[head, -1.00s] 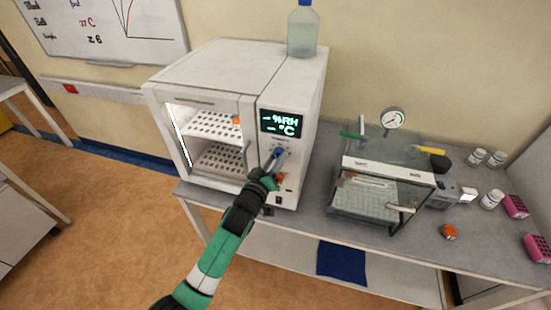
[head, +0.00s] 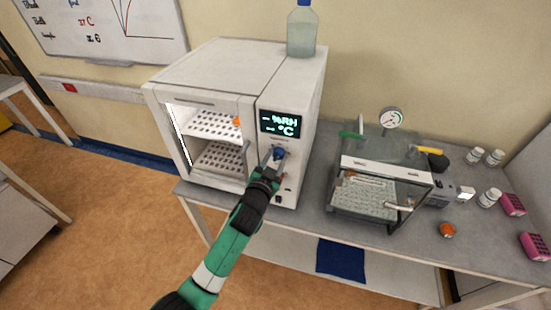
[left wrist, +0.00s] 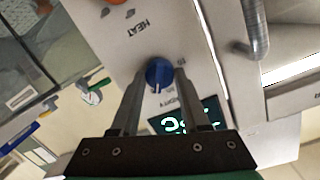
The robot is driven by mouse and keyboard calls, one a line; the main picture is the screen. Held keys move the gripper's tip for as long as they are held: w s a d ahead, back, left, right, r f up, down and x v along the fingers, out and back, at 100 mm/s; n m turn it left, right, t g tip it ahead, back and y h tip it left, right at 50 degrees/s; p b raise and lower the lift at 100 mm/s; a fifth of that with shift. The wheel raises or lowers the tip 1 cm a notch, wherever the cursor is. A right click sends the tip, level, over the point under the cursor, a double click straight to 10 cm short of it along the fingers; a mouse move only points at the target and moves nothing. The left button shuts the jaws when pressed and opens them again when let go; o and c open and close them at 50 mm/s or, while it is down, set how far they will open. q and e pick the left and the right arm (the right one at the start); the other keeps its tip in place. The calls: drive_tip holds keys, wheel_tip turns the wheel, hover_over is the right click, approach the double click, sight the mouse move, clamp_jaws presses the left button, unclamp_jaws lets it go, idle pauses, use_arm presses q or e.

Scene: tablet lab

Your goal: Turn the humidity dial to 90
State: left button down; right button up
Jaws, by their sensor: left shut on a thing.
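The blue humidity dial (head: 279,153) is on the front panel of the white incubator cabinet (head: 220,68), below its display (head: 281,123). The display shows dashes before %RH and °C. My left gripper (head: 275,157) is shut on the blue dial, one finger on each side. In the left wrist view the dial (left wrist: 159,73) sits between the fingertips, with a pale mark on its face. An orange knob (left wrist: 95,2) by the HEAT lettering is at the top edge of that view. My right gripper is not in view.
A clear bottle (head: 302,32) stands on the cabinet. The cabinet door has a vertical handle (left wrist: 256,28) close left of the panel in the head view. A clear-lidded box with a gauge (head: 391,118) stands to the right on the bench. White jars and pink racks lie farther right.

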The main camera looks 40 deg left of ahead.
use_arm(q)
drive_tip(key=m, duration=0.5)
drive_tip(key=shift+d+y, duration=0.15)
drive_tip(key=shift+y, duration=0.25)
drive_tip(key=m+y, duration=0.1)
drive_tip(key=m, duration=0.4)
drive_tip(key=shift+w+g, duration=0.1)
drive_tip(key=shift+g, duration=0.2)
drive_tip(key=shift+m, duration=0.3)
drive_tip(key=shift+c, duration=2)
unclamp_jaws()
drive_tip(key=f+p+v, duration=0.1)
drive_tip(key=v, duration=1)
drive_tip(key=shift+s+d+r, duration=0.2)
drive_tip(key=shift+s+r, duration=0.1)
drive_tip(key=shift+r, duration=0.2)
